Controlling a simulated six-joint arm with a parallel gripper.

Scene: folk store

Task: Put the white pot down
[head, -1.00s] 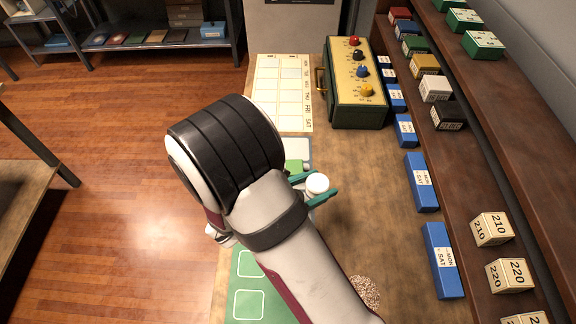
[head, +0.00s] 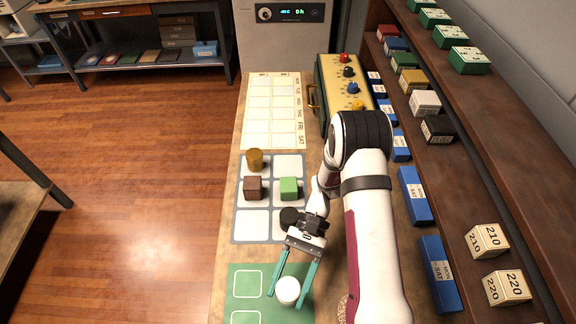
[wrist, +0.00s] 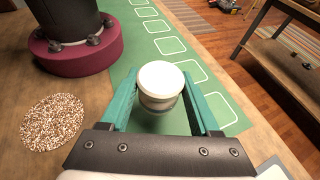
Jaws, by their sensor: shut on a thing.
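The white pot (head: 288,291) is a small round pot with a white lid, in the lower middle of the head view. My gripper (head: 294,285) has teal fingers, one on each side of the pot, and is shut on it. The wrist view also shows the pot (wrist: 160,84) upright between the two fingers. The pot is over the green mat (head: 246,305) with white-outlined squares, near its right side. I cannot tell whether its base touches the mat. The pot's lower part is partly hidden.
A grey-blue tray (head: 237,194) above the mat holds a brown cylinder (head: 255,159), a dark brown cube (head: 253,188) and a green cube (head: 289,188). A speckled round patch (wrist: 53,122) lies beside the mat. A shelf of boxes (head: 487,240) runs along the right. Several mat squares are empty.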

